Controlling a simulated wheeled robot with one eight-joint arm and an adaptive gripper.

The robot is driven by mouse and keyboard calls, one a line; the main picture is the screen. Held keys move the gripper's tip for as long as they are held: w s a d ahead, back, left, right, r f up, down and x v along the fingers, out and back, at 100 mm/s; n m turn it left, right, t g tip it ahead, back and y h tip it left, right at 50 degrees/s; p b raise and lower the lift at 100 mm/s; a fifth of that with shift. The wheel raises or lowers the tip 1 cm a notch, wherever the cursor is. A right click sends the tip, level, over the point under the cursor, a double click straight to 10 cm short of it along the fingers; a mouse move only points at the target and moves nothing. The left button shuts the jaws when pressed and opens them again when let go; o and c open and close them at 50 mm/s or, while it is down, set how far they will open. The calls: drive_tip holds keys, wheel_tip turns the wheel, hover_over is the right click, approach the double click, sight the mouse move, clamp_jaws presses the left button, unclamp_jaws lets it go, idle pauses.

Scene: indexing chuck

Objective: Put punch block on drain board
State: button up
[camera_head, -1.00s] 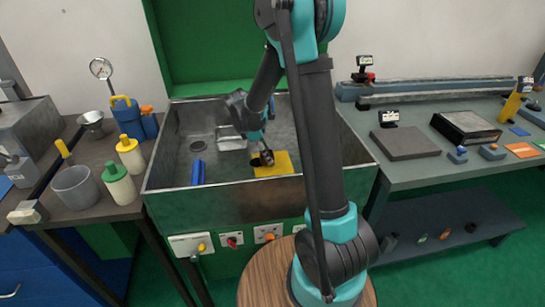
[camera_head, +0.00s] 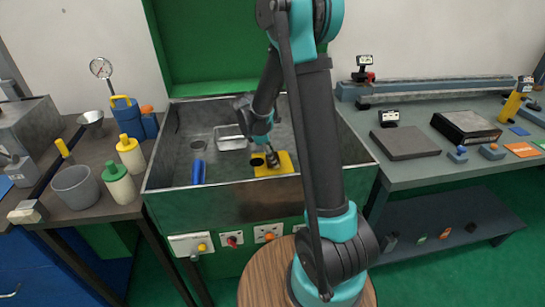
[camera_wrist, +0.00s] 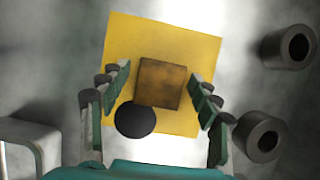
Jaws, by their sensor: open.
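A brown square block (camera_wrist: 162,83), which I take as the punch block, shows over the yellow board (camera_wrist: 205,60) in the wrist view. The board lies in the sink and also shows in the head view (camera_head: 288,165). My gripper (camera_wrist: 161,80) is open, with one finger on each side of the block and visible gaps between. It also shows low over the board in the head view (camera_head: 270,158). A black disc (camera_wrist: 135,120) sits by the block at the board's edge. The block's underside is hidden.
Two hollow grey cylinders (camera_wrist: 288,47) (camera_wrist: 259,137) stand right of the board in the wrist view. A metal tray (camera_head: 231,138) and a blue cylinder (camera_head: 198,172) are in the sink (camera_head: 250,207). The sink walls surround my gripper.

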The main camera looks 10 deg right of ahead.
drive_tip(key=shift+r, duration=0.1)
drive_tip(key=shift+a+r, duration=0.15)
drive_tip(key=shift+r, duration=0.2)
drive_tip(key=a, duration=1.2)
drive_tip(key=shift+a+r, duration=0.1)
drive_tip(key=shift+r, duration=0.15)
